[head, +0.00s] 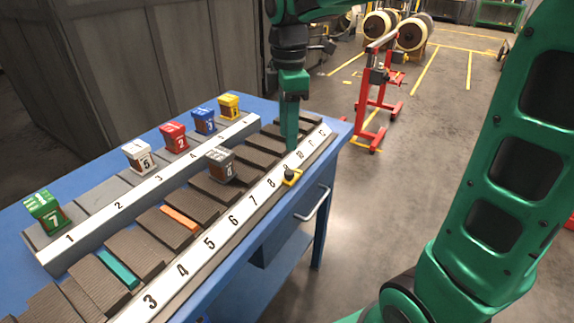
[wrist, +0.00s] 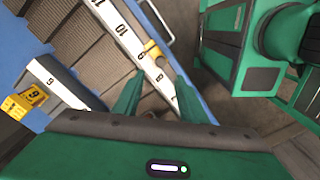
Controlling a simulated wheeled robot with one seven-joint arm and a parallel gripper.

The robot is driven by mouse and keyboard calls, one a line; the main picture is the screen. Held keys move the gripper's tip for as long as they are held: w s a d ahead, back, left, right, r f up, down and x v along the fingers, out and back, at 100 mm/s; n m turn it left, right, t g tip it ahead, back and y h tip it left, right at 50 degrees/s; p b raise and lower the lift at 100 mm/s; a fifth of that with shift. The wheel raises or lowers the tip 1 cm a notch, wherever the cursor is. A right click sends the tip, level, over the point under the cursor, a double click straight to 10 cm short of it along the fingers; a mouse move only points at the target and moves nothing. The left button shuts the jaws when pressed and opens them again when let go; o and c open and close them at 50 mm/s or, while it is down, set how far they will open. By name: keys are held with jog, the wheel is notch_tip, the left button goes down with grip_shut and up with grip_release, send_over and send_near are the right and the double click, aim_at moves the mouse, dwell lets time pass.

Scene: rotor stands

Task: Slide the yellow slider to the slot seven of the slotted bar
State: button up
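The slotted bar (head: 218,234) is a long pale strip with black numbers along the front edge of the blue table. The yellow slider (head: 291,177), with a dark knob, sits on its outer edge beside the number 9; it also shows in the wrist view (wrist: 153,48). The 7 mark is further down the bar, toward the lower left in the head view. My gripper (head: 291,146) points down above the bar near 9 and 10. In the wrist view its fingers (wrist: 157,88) are apart with nothing held, and the slider lies beyond the fingertips.
A second numbered strip (head: 150,188) runs behind the bar, with several coloured numbered blocks near it. A grey block (head: 220,164) stands on the dark slats close to the bar. A drawer handle (head: 312,204) is below the table edge. Red stand (head: 376,95) on the floor behind.

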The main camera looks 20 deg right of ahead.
aim_at(288, 172)
notch_tip(288, 172, down, 10)
jog(key=shift+f, duration=0.1)
dwell(0.4)
grip_shut()
jog(key=shift+s, duration=0.1)
